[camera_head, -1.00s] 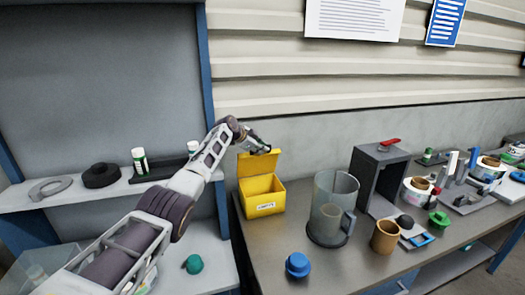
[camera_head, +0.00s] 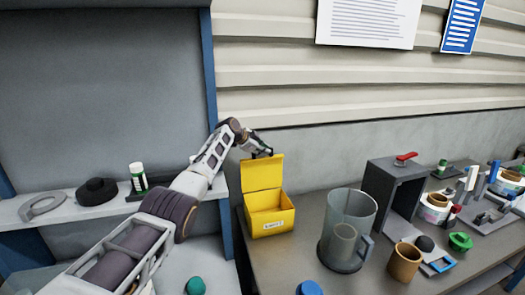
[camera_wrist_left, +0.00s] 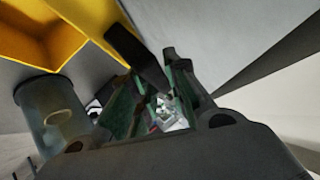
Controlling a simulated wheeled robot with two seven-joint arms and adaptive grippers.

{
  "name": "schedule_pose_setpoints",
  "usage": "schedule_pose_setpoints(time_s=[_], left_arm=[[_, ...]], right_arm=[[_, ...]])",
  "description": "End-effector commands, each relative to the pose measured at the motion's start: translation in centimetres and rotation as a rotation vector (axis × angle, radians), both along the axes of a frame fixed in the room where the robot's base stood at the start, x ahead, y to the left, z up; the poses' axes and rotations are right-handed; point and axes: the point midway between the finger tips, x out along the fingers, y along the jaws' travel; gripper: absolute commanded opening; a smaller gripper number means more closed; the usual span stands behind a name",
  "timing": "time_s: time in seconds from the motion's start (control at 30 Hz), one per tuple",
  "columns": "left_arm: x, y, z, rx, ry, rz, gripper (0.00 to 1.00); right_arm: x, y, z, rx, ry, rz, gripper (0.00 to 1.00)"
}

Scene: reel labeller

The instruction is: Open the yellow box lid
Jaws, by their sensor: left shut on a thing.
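The yellow box (camera_head: 272,224) stands on the grey bench near its left end, with a white label on its front. Its yellow lid (camera_head: 262,174) stands raised about upright at the back of the box, and the inside shows open. My left gripper (camera_head: 262,153) is at the lid's top edge, shut on the lid. In the left wrist view, the box (camera_wrist_left: 40,30) is at the upper left and my gripper's fingers (camera_wrist_left: 152,85) are at the centre; the grip itself is partly hidden there. My right gripper is in neither view.
A clear jug (camera_head: 348,228) stands right of the box, with a brown cup (camera_head: 404,262) and a dark grey stand (camera_head: 393,190) further right. A blue knob (camera_head: 309,288) lies at the front.

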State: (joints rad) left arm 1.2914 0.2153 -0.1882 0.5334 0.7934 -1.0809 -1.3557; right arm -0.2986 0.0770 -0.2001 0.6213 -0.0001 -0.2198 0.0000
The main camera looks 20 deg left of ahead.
Motion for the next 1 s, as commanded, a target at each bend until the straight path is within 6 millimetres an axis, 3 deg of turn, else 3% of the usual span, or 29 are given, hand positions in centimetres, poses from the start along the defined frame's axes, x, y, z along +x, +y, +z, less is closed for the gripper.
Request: schedule_pose_setpoints(time_s=[0.27,0.3,0.43,1.0], left_arm=[[-0.14,0.06,-0.82,0.004,0.012,0.0,0.0],[-0.14,0.06,-0.84,0.004,0.013,-0.001,0.2],[-0.15,0.06,-0.88,0.003,0.013,0.0,0.36],[-0.26,0.27,-0.51,0.002,0.01,0.002,0.36]], right_arm=[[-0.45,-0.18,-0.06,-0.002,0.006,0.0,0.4],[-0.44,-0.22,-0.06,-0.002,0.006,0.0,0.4],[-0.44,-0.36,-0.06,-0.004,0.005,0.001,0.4],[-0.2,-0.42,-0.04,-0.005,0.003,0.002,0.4]])
